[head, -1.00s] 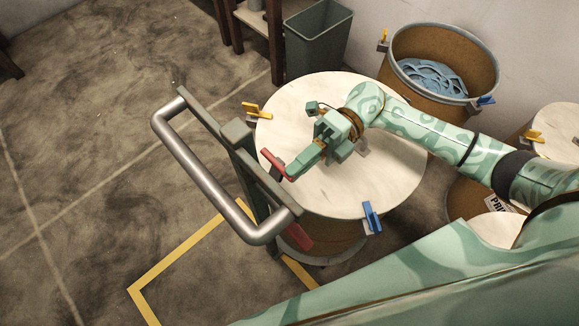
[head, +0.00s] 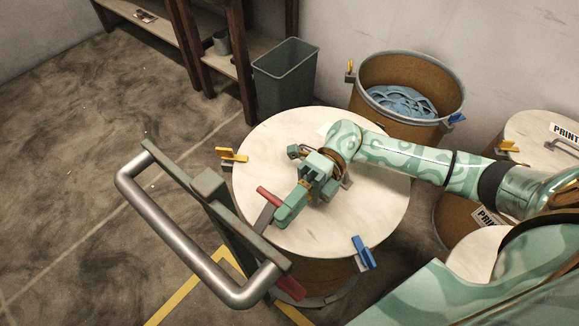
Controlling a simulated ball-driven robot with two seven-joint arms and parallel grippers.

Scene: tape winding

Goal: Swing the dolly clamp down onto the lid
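A drum with a round pale lid (head: 375,205) stands in the middle of the head view. A dolly (head: 213,195) with a thick grey tube handle stands against its left side. The dolly clamp, a grey arm with a red end (head: 268,196), is at the lid's left edge, partly hidden by my gripper. Whether it touches the lid cannot be told. My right gripper (head: 284,212) is over the left part of the lid, its fingers right beside the clamp. I cannot see whether they grip it. Another red part (head: 290,288) shows low on the dolly. My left gripper is out of view.
Yellow (head: 231,156) and blue (head: 362,252) latches sit on the lid's rim. An open drum with blue material (head: 403,102) stands behind, and a grey bin (head: 285,75) at the back. More lidded drums (head: 540,133) stand right. The floor at left is clear.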

